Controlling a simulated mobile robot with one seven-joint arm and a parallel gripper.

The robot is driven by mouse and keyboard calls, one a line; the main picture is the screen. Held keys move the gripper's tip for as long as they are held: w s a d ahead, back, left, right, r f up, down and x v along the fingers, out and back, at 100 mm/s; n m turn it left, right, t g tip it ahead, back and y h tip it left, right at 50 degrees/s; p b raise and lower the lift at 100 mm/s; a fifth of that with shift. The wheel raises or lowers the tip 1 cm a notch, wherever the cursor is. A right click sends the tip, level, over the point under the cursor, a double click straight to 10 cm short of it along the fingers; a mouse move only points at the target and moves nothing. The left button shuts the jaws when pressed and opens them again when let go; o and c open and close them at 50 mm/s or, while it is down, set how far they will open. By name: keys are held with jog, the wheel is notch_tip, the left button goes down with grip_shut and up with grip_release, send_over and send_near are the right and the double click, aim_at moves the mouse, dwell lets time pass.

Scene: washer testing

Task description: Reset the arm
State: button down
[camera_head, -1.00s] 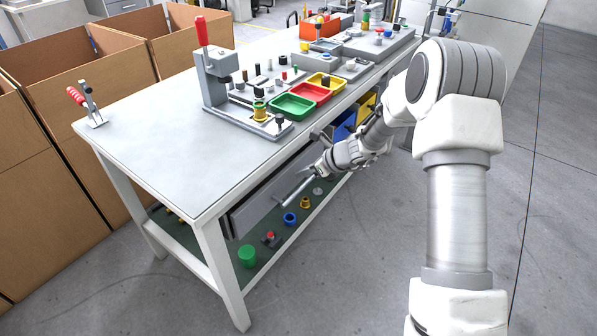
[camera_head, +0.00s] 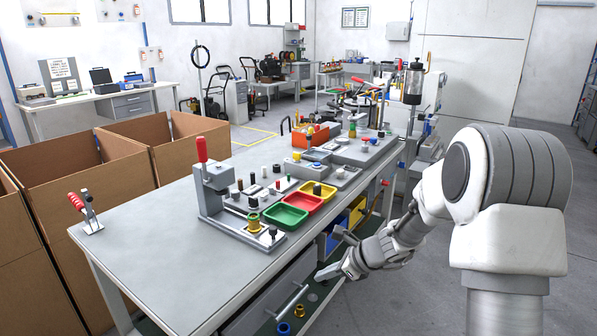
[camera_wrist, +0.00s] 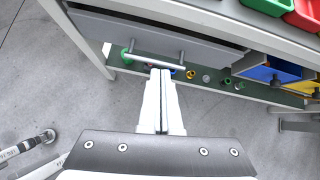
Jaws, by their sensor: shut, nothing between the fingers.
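My arm reaches down beside the front of the grey workbench (camera_head: 150,255). My gripper (camera_head: 325,274) is shut and empty, low in front of the bench near the grey drawer. In the wrist view its fingers (camera_wrist: 160,74) lie together and point toward the drawer's bar handle (camera_wrist: 142,59). The handle also shows in the head view (camera_head: 287,303). The fingertips overlap the handle's right end in the wrist view; whether they touch it I cannot tell.
A lever press (camera_head: 212,180), a green tray (camera_head: 285,215) and a red tray (camera_head: 303,202) stand on the bench. Blue and yellow bins (camera_wrist: 278,70) sit under it. Cardboard boxes (camera_head: 110,180) stand behind. Open floor (camera_head: 385,300) lies in front.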

jog(key=s+r+n+g+h, duration=0.1)
jog(key=s+r+n+h, duration=0.1)
jog(key=s+r+n, duration=1)
jog(key=s+d+r+n+t+h, duration=0.1)
jog(key=s+d+r+n+h, duration=0.25)
jog(key=s+n, duration=0.4)
jog(key=s+d+r+n+t+h, duration=0.1)
jog(key=s+d+r+n+h, duration=0.2)
jog(key=s, duration=0.8)
notch_tip(320, 180, up, 17)
jog(key=y+p, duration=0.1)
jog(key=p, duration=1.6)
jog(key=shift+r+n, duration=0.15)
jog(key=shift+n, duration=0.3)
